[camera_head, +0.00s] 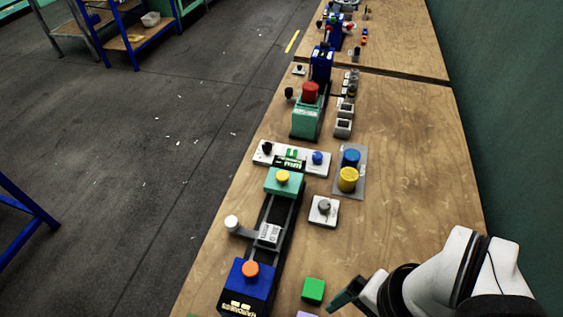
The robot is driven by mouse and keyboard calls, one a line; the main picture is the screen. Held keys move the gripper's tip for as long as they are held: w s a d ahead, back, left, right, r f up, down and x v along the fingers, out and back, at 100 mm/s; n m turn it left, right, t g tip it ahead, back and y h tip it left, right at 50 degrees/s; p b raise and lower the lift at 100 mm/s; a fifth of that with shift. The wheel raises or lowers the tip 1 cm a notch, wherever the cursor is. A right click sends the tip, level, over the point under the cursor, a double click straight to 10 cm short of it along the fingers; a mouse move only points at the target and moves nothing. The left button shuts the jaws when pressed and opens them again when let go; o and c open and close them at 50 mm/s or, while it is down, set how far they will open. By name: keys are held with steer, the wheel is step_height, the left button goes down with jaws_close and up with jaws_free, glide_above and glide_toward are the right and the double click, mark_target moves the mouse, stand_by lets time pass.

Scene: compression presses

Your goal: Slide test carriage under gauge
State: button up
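A small grey carriage (269,234) with a printed label sits on dark rails (263,253). A side arm with a white round knob (232,223) sticks out to its left. At the near end of the rails is a blue block (245,287) with an orange button and printed lettering, which may be the gauge. At the far end is a green block (284,181) with a yellow button. The carriage is between the two blocks, under neither. My gripper (347,293) is at the lower right, apart from the carriage and knob. Its finger opening is not clear.
A green cube (313,290) lies between my gripper and the blue block. A white knob box (324,210) stands right of the rails. Blue and yellow cylinders (348,179) stand on a grey plate. A green press (307,121) with a red top stands farther back. The right tabletop is clear.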

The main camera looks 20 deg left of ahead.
stand_by(0.3)
steer(key=shift+w+r, duration=0.1)
steer(key=shift+w, duration=0.05)
steer(key=shift+c, duration=1.1)
steer(key=w+a+r+n, duration=0.1)
steer(key=w, duration=0.1)
steer(key=w+a+r+n, duration=0.1)
steer(key=w+a, duration=0.1)
steer(key=w, duration=0.1)
steer(key=w+a+r, duration=0.1)
steer(key=w, duration=0.2)
steer(key=shift+w+a+n+h, duration=0.2)
steer(key=shift+w+n+h, duration=0.1)
steer(key=shift+n, duration=0.1)
steer(key=shift+c, duration=0.6)
steer(key=n+h, duration=0.1)
steer(key=n, duration=0.5)
glide_above(231, 220)
step_height(231, 220, down, 5)
step_height(231, 220, down, 15)
steer(key=shift+f, duration=0.4)
